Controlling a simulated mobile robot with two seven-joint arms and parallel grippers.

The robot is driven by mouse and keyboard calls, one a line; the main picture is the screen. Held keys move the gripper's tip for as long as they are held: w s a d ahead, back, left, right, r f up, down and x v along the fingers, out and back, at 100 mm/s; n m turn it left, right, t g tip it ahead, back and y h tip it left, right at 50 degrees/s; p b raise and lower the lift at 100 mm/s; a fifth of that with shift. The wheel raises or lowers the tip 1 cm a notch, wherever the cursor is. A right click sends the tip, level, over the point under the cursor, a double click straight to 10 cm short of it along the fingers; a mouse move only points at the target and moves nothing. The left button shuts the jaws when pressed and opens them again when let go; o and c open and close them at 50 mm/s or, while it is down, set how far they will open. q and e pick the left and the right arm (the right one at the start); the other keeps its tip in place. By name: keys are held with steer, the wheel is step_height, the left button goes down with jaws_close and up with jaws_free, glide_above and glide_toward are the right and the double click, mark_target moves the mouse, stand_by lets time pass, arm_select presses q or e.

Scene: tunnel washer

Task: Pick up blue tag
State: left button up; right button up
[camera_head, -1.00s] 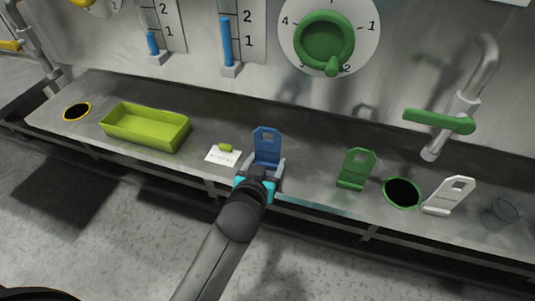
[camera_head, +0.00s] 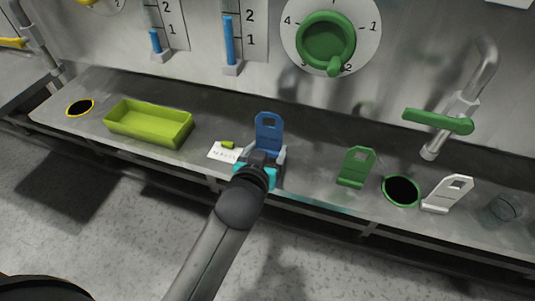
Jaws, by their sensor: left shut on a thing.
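The blue tag (camera_head: 268,131) stands upright in the middle of the metal counter, with a hole near its top. My left gripper (camera_head: 265,158) is at the foot of the blue tag, its grey fingers on either side, shut on it. The tag's lower part is partly hidden by the gripper. I cannot tell whether the tag is clear of the counter. My right gripper is not in view.
A green tag (camera_head: 356,167), a green-rimmed hole (camera_head: 401,206) and a white tag (camera_head: 449,193) are to the right, with a glass (camera_head: 505,209) beyond. A paper note (camera_head: 224,153) and yellow-green tray (camera_head: 149,137) are to the left. A green-handled tap (camera_head: 438,121) overhangs the right side.

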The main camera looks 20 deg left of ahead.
arm_select(q)
step_height(320, 180, up, 16)
steer(key=p, duration=0.4)
steer(key=shift+r, duration=0.25)
stand_by(0.3)
